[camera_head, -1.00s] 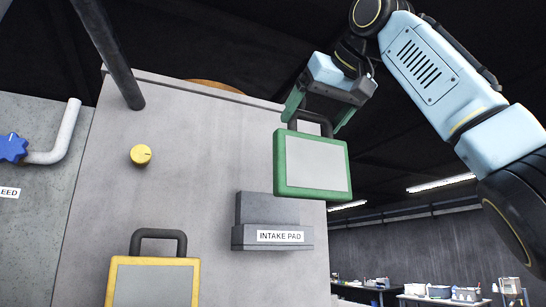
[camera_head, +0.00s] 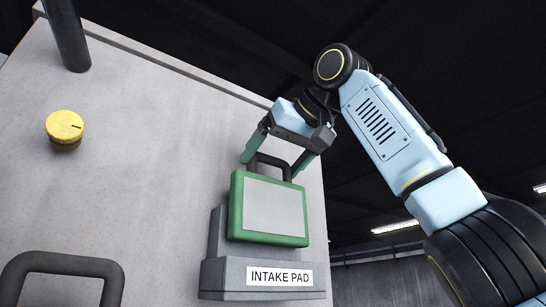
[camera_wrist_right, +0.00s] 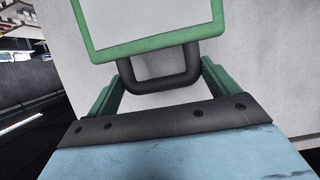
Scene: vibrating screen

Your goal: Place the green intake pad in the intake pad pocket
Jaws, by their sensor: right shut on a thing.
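The green intake pad (camera_head: 270,209) is a green-framed panel with a grey face and a black handle on top. My right gripper (camera_head: 273,168) is shut on its handle from above; the pad and handle also show in the right wrist view (camera_wrist_right: 146,45), with the green fingers (camera_wrist_right: 160,85) on both sides of the handle. The intake pad pocket (camera_head: 262,276) is a grey holder labelled INTAKE PAD on the machine's face. The pad's lower edge appears just above the pocket's front wall; whether they touch cannot be told. The left gripper is not in view.
The grey machine panel (camera_head: 150,150) fills the left. It bears a yellow knob (camera_head: 64,129) and a dark post (camera_head: 67,35). A black handle (camera_head: 65,270) shows at the lower left. The space right of the panel is open.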

